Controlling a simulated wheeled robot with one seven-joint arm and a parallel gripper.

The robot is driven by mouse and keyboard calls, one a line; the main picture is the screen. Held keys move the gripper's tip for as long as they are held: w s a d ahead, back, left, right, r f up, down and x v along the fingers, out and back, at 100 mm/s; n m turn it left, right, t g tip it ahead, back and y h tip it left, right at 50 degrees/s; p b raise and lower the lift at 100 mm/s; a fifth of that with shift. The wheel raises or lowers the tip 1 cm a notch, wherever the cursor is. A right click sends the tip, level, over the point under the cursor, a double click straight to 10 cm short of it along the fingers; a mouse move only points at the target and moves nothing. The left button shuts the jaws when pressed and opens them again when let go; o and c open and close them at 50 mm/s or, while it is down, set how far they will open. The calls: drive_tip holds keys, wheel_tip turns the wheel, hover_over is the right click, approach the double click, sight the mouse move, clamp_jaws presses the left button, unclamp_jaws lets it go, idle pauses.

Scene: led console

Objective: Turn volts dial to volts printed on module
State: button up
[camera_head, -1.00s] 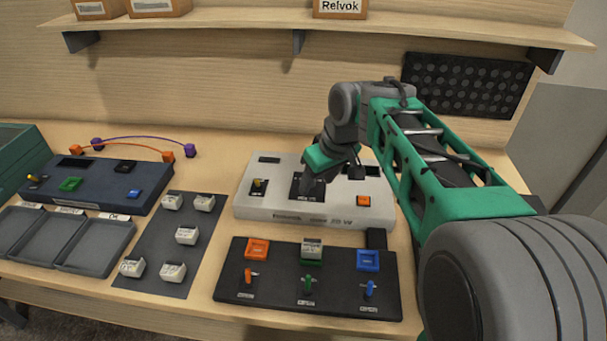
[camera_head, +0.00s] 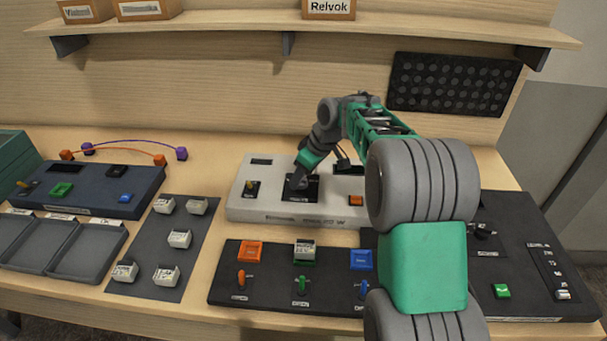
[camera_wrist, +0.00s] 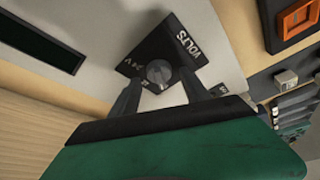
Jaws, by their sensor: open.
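The volts dial (camera_wrist: 160,73) is a round grey knob on a black square plate (camera_wrist: 171,48) marked VOLTS, on the white console (camera_head: 240,207). In the wrist view my gripper (camera_wrist: 160,84) is open, with one finger on each side of the dial; I cannot tell whether they touch it. In the head view my gripper (camera_head: 298,182) is over the plate (camera_head: 299,192) and hides the dial. A white module (camera_head: 305,247) sits in the green-based slot of the black front panel (camera_head: 230,285). Its print is too small to read.
Several white modules (camera_head: 179,239) lie on a dark mat (camera_head: 150,238) at left. The white console also has a yellow switch (camera_head: 250,187) and an orange button (camera_head: 356,200). A black console (camera_head: 540,270) stands at right. A shelf (camera_head: 230,28) runs above.

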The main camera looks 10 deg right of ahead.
drive_tip(key=shift+c, duration=0.2)
clamp_jaws()
idle(0.3)
